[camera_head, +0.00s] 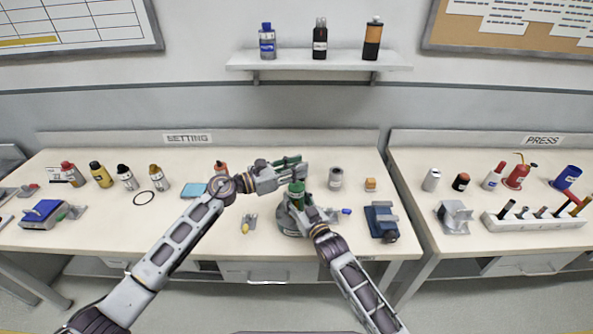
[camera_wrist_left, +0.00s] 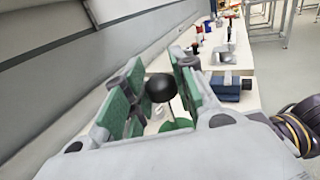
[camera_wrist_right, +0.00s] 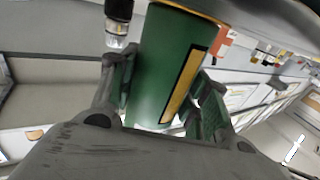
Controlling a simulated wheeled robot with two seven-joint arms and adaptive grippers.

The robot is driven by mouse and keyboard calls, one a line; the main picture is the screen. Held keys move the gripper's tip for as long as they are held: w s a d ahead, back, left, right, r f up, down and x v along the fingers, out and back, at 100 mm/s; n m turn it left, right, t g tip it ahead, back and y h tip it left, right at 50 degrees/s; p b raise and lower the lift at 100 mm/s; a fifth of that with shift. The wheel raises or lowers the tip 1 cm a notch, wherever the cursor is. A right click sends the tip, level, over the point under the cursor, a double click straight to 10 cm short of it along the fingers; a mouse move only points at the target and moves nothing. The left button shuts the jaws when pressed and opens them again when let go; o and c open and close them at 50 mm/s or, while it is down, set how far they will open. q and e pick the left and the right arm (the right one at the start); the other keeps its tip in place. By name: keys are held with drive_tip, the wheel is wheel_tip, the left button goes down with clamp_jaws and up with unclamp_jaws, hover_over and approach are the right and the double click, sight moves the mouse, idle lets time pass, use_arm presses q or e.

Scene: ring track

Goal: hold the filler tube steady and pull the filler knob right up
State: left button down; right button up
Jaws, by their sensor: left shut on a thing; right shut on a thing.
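The green filler tube (camera_head: 297,191) stands upright on a grey round base on the left bench. In the right wrist view the tube (camera_wrist_right: 165,65), with a yellow strip, lies between the pads of my right gripper (camera_wrist_right: 165,100), which is shut on it. My left gripper (camera_head: 290,162) is above the tube, reaching in from the left. In the left wrist view the black round filler knob (camera_wrist_left: 161,88) sits between its green pads, and the gripper is shut on it. A thin rod shows below the knob, over a green surface.
A grey can (camera_head: 335,178) and a small orange block (camera_head: 370,185) stand right of the tube. A blue device (camera_head: 382,221) is at the front right. A yellow-tipped tool (camera_head: 248,223) lies left of the base. Several bottles stand at the left.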

use_arm(q)
drive_tip(key=shift+w+r, duration=0.1)
drive_tip(key=shift+r, duration=0.15)
use_arm(e)
drive_tip(key=shift+f, duration=0.25)
use_arm(q)
drive_tip(key=c, duration=1.5)
unclamp_jaws()
drive_tip(key=o, duration=0.4)
drive_tip(key=shift+f, duration=0.1)
drive_tip(key=shift+v, duration=6.05)
use_arm(e)
drive_tip(key=shift+r, duration=0.15)
drive_tip(key=o, duration=1.2)
drive_tip(key=shift+o, duration=0.2)
